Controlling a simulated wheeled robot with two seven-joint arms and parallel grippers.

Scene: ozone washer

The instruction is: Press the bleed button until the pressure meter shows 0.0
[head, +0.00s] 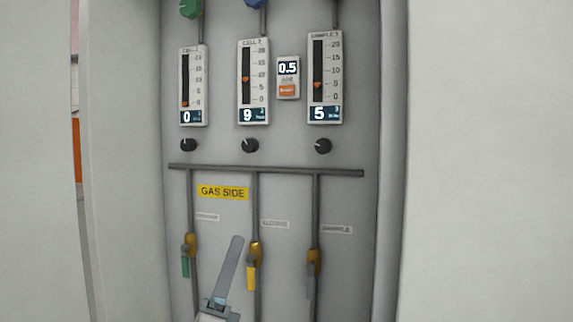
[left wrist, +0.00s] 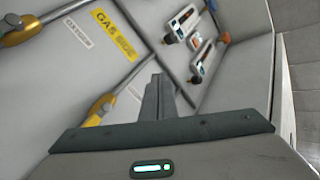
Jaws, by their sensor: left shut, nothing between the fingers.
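The orange bleed button (head: 287,90) is on the lower part of the same box. My left gripper (head: 237,239) is shut and empty, its fingers pointing up in front of the lower panel. It is below and left of the button, well apart from it. In the left wrist view the closed fingers (left wrist: 158,82) point toward the panel, and the small meter box (left wrist: 195,42) shows beyond them. My right gripper is not in view.
Flow gauges (head: 253,80) flank the meter, with black knobs (head: 250,145) below. A horizontal pipe (head: 265,171) crosses the panel above a yellow GAS SIDE label (head: 223,192). Valves with green, yellow (head: 251,278) and grey handles sit near the gripper. Cabinet walls (head: 125,160) stand on both sides.

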